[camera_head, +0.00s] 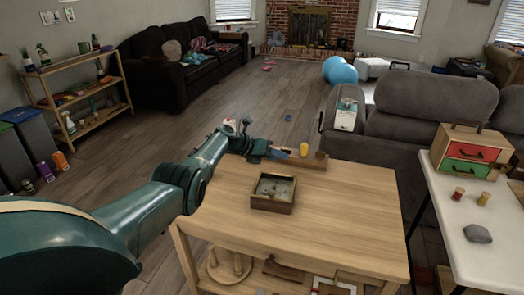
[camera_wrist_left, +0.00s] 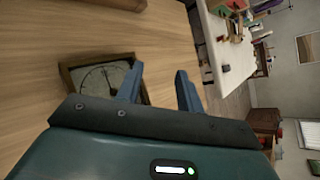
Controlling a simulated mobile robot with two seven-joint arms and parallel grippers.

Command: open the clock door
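The clock is a small square dark wooden box with a grey dial (camera_head: 273,188), lying face up on the wooden table. The left wrist view shows it at left centre (camera_wrist_left: 72,73), with a dark hand on the face. I cannot tell from these frames whether its door stands open. My left gripper (camera_head: 284,153) is above the far edge of the table, beyond the clock in the head view. In the left wrist view its two fingers (camera_wrist_left: 158,88) are apart with nothing between them, and the left finger overlaps the clock's edge. My right gripper is not in view.
A wooden block with an upright end (camera_head: 320,160) and a yellow object (camera_head: 303,149) are at the table's far edge. A white table (camera_head: 490,255) on the right holds a red and green drawer box (camera_head: 468,150). The wooden tabletop (camera_head: 330,225) around the clock is clear.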

